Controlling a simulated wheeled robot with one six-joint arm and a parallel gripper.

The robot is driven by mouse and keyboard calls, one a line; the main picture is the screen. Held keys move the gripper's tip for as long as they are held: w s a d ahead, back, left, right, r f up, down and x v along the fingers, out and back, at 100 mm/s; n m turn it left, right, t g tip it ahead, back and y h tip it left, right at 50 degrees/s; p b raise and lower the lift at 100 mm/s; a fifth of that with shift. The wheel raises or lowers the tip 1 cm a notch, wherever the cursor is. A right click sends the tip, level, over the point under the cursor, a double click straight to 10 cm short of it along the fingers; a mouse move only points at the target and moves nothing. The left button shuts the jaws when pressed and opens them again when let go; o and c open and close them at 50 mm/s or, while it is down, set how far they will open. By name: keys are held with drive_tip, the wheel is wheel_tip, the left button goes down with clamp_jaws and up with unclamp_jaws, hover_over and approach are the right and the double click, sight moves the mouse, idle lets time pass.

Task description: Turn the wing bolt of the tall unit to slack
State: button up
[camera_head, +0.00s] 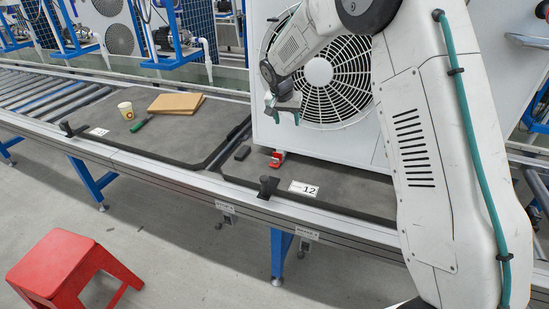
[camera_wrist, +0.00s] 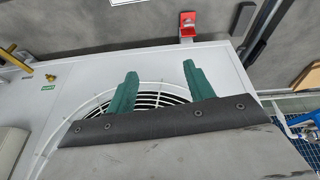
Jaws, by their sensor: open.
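The tall unit (camera_head: 345,140) is a white cabinet with a round fan grille, standing on a grey board marked 12. My gripper (camera_head: 284,119) is in front of the unit's left part, beside the fan, with its fingers pointing down. In the wrist view my gripper (camera_wrist: 160,70) shows two green fingers spread apart with nothing between them. The unit's face (camera_wrist: 215,65) lies behind them. A brass fitting (camera_wrist: 50,77) with a green label and a yellow-brown handle (camera_wrist: 14,54) are at the left of the wrist view. I cannot tell which part is the wing bolt.
A red part (camera_head: 278,158) sits at the unit's lower edge, also in the wrist view (camera_wrist: 188,26). A cup (camera_head: 126,110), a green-handled tool (camera_head: 141,124) and cardboard (camera_head: 176,103) lie on the left board. A red stool (camera_head: 58,262) stands on the floor.

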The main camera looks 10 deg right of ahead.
drive_tip(key=m, duration=0.1)
approach(275, 160)
drive_tip(key=shift+t, duration=0.4)
drive_tip(key=x, duration=0.8)
drive_tip(key=shift+d, duration=0.1)
drive_tip(key=c, duration=1)
